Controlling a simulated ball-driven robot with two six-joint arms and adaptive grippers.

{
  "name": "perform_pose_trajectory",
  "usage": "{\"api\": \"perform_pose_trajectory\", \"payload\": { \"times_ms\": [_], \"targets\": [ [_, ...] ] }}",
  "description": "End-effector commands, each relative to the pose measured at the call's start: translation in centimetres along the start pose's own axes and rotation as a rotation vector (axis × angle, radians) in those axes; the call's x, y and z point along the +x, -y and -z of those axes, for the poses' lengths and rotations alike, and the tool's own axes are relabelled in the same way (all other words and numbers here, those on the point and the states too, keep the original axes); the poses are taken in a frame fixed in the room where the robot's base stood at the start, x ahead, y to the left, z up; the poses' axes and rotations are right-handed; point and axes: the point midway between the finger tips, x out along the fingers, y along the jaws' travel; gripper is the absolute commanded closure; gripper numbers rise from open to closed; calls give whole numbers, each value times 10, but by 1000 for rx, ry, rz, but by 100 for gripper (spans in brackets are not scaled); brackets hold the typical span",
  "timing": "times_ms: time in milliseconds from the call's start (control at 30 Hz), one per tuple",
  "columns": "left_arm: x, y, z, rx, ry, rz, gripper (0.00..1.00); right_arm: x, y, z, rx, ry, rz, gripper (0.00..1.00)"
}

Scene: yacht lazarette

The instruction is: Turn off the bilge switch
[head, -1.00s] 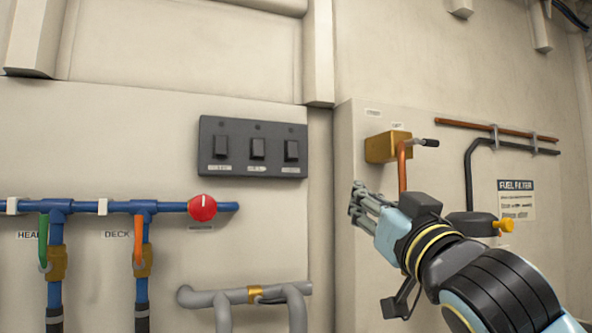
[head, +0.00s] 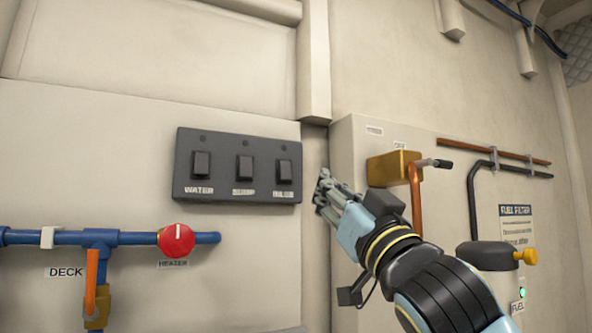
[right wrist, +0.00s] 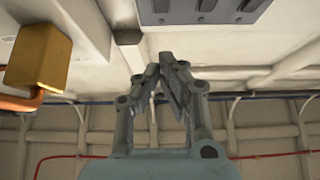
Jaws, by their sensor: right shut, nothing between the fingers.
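A dark switch panel (head: 222,182) is on the wall in the head view, with three black rocker switches in a row. The left switch (head: 201,165) is labelled WATER. The labels of the middle switch (head: 244,168) and the right switch (head: 284,173) are blurred; the right one seems to read BILGE. I cannot tell the rocker positions. My right gripper (head: 321,191) is shut and empty, just right of the panel and apart from the switches. In the right wrist view, its fingers (right wrist: 172,62) point toward the panel (right wrist: 183,17) at the top edge. My left gripper is not in view.
A blue pipe with a red HEATER knob (head: 176,240) runs below the panel. An orange DECK lever (head: 91,280) is lower left. A brass box (head: 392,168) with a black-tipped lever and copper pipe stands right of the gripper. A fuel filter (head: 487,255) is farther right.

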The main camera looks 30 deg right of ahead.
Motion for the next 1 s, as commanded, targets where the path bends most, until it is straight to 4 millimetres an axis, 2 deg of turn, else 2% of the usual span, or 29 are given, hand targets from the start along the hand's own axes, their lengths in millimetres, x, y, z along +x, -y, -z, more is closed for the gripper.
{"api": "perform_pose_trajectory", "payload": {
  "times_ms": [200, 467, 533, 700, 1000],
  "targets": [
    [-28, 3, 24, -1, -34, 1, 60, 44, 0, 6, 2, -1, -2, 100],
    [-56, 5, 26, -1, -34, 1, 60, 98, 0, 5, 1, -1, -1, 100],
    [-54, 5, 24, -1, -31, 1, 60, 104, 0, -8, 1, 2, -2, 100],
    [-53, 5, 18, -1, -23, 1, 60, 116, 0, -23, -1, 0, -1, 100],
    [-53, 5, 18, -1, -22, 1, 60, 120, 0, -28, 0, 0, 0, 100]
  ]
}}
